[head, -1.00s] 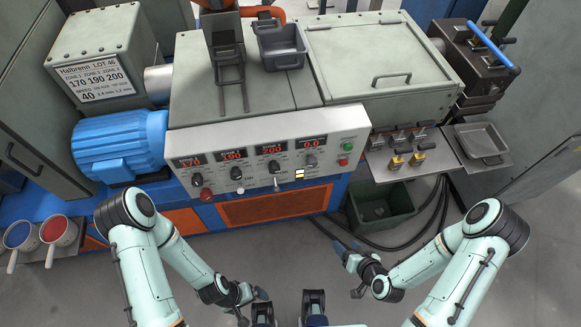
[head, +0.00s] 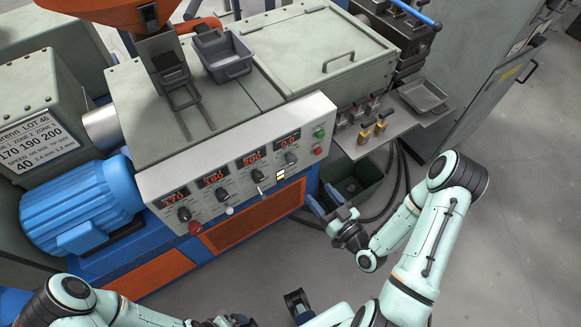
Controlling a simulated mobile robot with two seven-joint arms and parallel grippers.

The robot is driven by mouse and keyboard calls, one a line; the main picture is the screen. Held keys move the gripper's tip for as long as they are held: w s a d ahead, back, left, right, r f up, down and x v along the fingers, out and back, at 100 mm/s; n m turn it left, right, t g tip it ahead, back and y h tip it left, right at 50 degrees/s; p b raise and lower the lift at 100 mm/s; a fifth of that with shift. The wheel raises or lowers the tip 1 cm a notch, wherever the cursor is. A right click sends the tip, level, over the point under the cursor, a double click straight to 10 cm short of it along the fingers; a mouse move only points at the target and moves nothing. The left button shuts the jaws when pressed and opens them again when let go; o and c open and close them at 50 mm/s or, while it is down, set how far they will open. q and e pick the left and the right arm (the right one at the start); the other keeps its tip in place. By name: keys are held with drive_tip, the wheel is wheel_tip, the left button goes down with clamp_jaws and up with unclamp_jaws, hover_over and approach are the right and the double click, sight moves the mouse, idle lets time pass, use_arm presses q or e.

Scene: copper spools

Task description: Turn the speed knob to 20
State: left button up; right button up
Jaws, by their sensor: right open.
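The speed knob (head: 291,157) appears to be the rightmost dark knob on the sloped white control panel (head: 160,190), under a red display (head: 286,141) that seems to read 0.0. Several similar knobs sit to its left under displays that look like 170, 190 and 200. My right gripper (head: 323,203) is open and empty, below and to the right of the panel, in front of the dark green bin, clear of the knob. My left gripper (head: 232,320) only partly shows at the bottom edge; its fingers are unclear.
A green button (head: 320,133) and a red button (head: 318,151) sit right of the knob. A toggle lever (head: 260,191) and a red mushroom button (head: 195,227) are lower on the panel. A dark green bin (head: 352,183) stands on the floor. A grey tray (head: 424,96) lies on the right shelf.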

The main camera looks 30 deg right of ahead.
drive_tip(key=b, duration=0.5)
approach(293, 163)
use_arm(q)
drive_tip(key=f, duration=0.1)
drive_tip(key=s+f+p, duration=0.1)
drive_tip(key=f, duration=0.1)
drive_tip(key=shift+s+f+p, duration=0.25)
drive_tip(key=shift+f+p, duration=0.15)
use_arm(e)
drive_tip(key=w, duration=0.8)
drive_tip(key=shift+w+a, duration=0.15)
drive_tip(key=shift+a, duration=0.25)
drive_tip(key=c, duration=1)
